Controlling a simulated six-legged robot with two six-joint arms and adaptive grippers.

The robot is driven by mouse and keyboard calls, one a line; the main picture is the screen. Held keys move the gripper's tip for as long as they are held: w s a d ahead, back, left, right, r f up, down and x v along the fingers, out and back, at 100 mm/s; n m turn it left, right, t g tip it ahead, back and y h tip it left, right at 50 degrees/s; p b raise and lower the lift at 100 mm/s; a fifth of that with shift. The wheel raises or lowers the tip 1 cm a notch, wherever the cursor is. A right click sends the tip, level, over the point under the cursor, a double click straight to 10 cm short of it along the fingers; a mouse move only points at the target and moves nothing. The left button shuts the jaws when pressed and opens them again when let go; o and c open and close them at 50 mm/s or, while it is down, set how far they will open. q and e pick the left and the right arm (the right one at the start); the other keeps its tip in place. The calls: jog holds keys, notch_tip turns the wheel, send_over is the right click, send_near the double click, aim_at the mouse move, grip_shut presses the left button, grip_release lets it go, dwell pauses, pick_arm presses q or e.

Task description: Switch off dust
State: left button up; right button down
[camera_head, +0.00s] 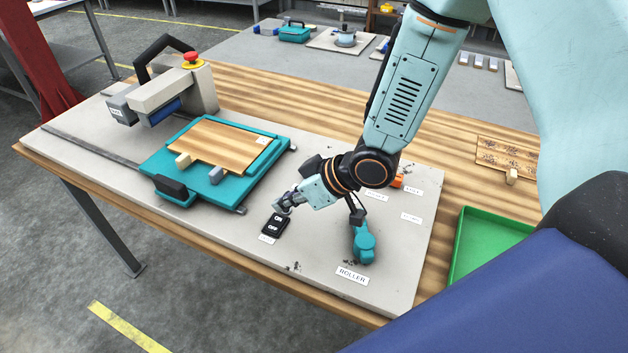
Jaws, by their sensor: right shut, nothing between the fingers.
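A small black switch box (273,226) with white ON and OFF lettering lies on the grey board, left of centre. ON is on its far end and OFF on its near end. A small label below it is too small to read. My right gripper (281,207) is shut and empty. Its fingertips are at the far, ON end of the switch box; I cannot tell whether they touch it. My right arm comes down from the top right. My left gripper is not in view.
A teal press tray (160,161) holds a wooden board and two small blocks, beside a press with a red button (191,58). A teal roller (364,243) stands right of the switch, near the ROLLER label (352,275). A green tray (465,228) is at the right.

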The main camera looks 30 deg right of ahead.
jog(key=s+p+v, duration=0.1)
jog(key=p+v, duration=0.1)
jog(key=v, duration=0.6)
jog(key=shift+r, duration=0.2)
jog(key=shift+s+a, duration=0.15)
jog(key=shift+a, duration=0.05)
dwell(0.4)
